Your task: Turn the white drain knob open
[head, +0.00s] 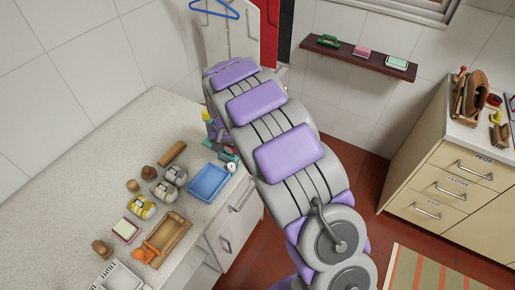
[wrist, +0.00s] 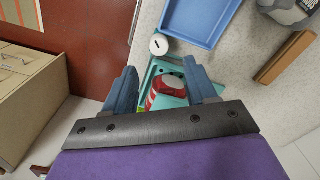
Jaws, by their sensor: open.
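The white drain knob (wrist: 159,44) is a small round white disc with a dark mark, near the counter edge in the wrist view. It also shows in the head view (head: 231,167), just right of the blue tray and beside my arm. My gripper (wrist: 160,80) is open, with its two blue fingers spread apart and nothing held. The knob lies beyond the fingertips, roughly in line with the gap between them, and is not touched. In the head view my arm covers much of the middle and I cannot make out the gripper clearly.
A teal container (wrist: 165,80) with a red and white item shows between the fingers. A blue tray (head: 208,182) sits beside the knob. Cans, a wooden tray (head: 168,238) and other small items stand on the counter (head: 110,160). A drawer cabinet (head: 450,180) stands right.

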